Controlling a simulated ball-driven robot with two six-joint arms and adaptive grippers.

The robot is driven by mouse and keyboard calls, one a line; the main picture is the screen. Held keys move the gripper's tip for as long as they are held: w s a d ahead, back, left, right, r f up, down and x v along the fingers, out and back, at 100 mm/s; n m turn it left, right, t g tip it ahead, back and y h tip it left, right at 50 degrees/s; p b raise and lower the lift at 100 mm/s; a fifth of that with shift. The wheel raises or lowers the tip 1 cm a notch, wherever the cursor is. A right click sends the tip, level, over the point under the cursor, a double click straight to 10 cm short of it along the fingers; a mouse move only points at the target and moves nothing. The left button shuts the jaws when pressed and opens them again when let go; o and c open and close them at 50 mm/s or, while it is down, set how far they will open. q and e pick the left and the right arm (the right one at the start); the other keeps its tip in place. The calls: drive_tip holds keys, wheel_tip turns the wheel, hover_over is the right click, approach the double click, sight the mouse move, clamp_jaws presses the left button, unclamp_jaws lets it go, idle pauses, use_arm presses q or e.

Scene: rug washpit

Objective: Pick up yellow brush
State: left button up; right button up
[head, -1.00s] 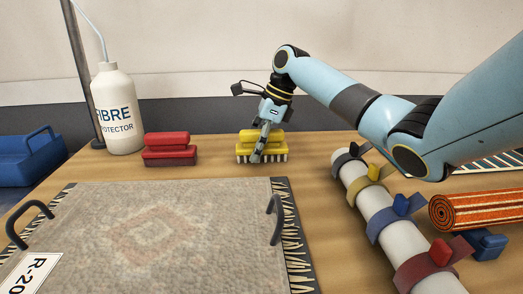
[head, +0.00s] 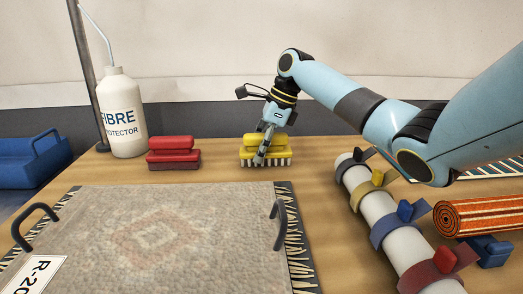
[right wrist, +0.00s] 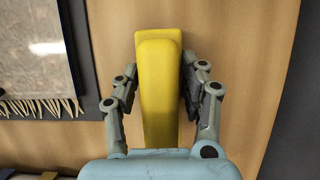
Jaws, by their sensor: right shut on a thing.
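The yellow brush (head: 247,151) stands on the wooden table near its back edge, yellow block up and pale bristles down. In the right wrist view the brush (right wrist: 158,85) lies lengthwise between the two fingers. My right gripper (head: 263,155) reaches down over the brush from above and is shut on it, one finger on each side. In the right wrist view my right gripper (right wrist: 160,92) covers part of the brush's sides. The bristles look to be at table level; I cannot tell any gap. My left gripper is not in view.
A red brush (head: 173,153) stands left of the yellow one, beside a white bottle (head: 122,115). A rug panel (head: 150,230) with dark handles fills the front left. A white roll with coloured straps (head: 382,215) and an orange roll (head: 485,215) lie at right. A blue tub (head: 30,160) is far left.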

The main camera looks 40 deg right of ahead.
sight(262, 134)
drive_tip(key=v, duration=0.2)
drive_tip(key=a+p+v, duration=0.1)
drive_tip(key=v, duration=0.1)
drive_tip(key=shift+w+d+r, duration=0.1)
drive_tip(key=shift+d+r, duration=0.05)
drive_tip(key=shift+r, duration=0.35)
drive_tip(key=s+d+r+p, duration=0.2)
drive_tip(key=s+r, duration=0.4)
drive_tip(key=s, duration=0.4)
drive_tip(key=shift+d+p, duration=0.35)
drive_tip(key=shift+d, duration=0.35)
drive_tip(key=shift+s+r, duration=0.1)
